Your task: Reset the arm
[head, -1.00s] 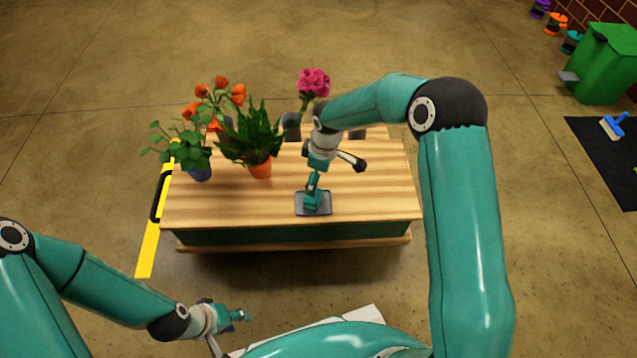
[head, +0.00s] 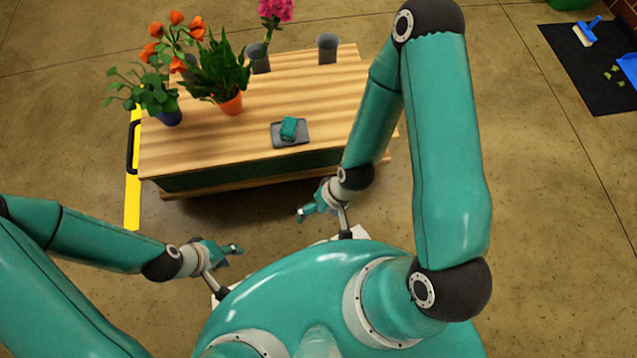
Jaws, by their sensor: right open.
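My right gripper (head: 325,223) is empty, with its two fingers spread apart. It hangs in front of the table, low and close to my body, clear of everything on the tabletop. My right arm is folded, its elbow high at the upper right. My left gripper (head: 230,270) is at the lower left, in front of my body. Its fingers are also spread apart, with nothing visible between them. A teal block (head: 289,128) lies on a small grey tray (head: 299,141) near the table's front edge.
The wooden table (head: 210,145) holds an orange-flowered plant (head: 155,92), a spiky plant in an orange pot (head: 231,105), a grey cup with pink flowers (head: 258,60) and an empty-looking grey cup (head: 327,48). A dark mat (head: 590,75) lies at the right.

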